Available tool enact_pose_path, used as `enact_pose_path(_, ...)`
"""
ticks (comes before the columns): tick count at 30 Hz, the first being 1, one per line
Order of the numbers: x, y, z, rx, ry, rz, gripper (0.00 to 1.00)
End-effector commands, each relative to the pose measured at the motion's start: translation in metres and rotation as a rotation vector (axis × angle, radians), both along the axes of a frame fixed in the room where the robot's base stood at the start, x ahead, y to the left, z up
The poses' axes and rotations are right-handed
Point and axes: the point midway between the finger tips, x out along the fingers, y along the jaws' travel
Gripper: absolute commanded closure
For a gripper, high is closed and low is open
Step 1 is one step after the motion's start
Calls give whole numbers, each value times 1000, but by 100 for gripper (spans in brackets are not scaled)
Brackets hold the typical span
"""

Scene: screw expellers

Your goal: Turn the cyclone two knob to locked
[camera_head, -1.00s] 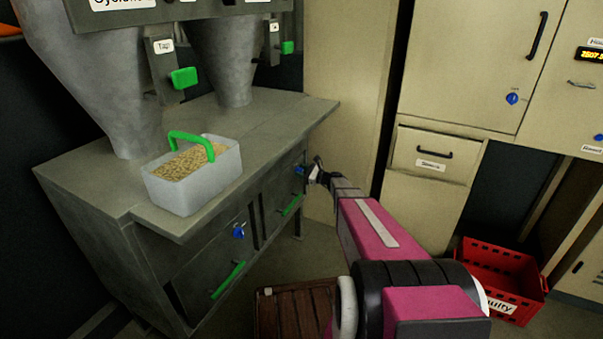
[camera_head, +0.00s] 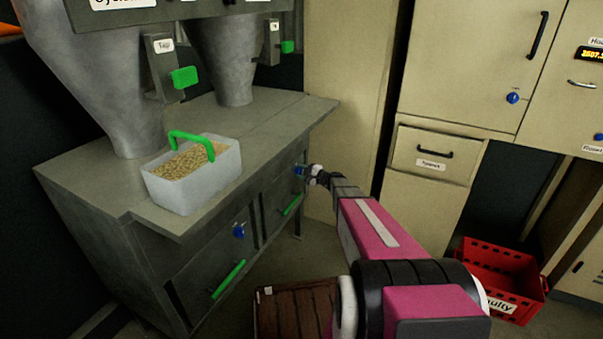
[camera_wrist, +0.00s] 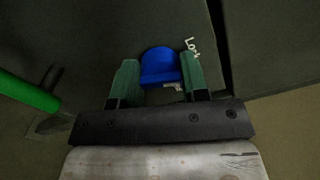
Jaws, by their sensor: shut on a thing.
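The blue knob (camera_head: 300,170) is on the right-hand door of the grey cabinet, below the farther cyclone cone. My gripper (camera_head: 313,173) is at this knob. In the wrist view the blue knob (camera_wrist: 159,66) sits between the green fingers of my gripper (camera_wrist: 160,73), which is shut on it. White lettering, partly covered by the right finger and reading like "Lock", shows beside the knob. More small lettering shows below the knob, mostly hidden. The knob's exact pointing direction is hard to tell.
A second blue knob (camera_head: 239,231) is on the nearer door. Green handles (camera_head: 228,279) stick out from the doors. A bin of grain (camera_head: 220,178) stands on the cabinet top (camera_head: 265,125). A brown wooden crate (camera_head: 290,312) and a red crate (camera_head: 500,265) are on the floor.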

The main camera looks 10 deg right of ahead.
Motion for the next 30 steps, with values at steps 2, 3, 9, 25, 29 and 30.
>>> enact_pose_path(2,0,0,-1,-39,-50,1,100)
enact_pose_path(3,0,0,-1,-56,-74,1,100)
enact_pose_path(9,0,0,-2,-129,-174,1,100)
enact_pose_path(25,0,0,-2,-195,-265,0,100)
enact_pose_path(29,0,0,-2,-196,-265,2,100)
enact_pose_path(30,0,0,-2,-195,-265,2,100)
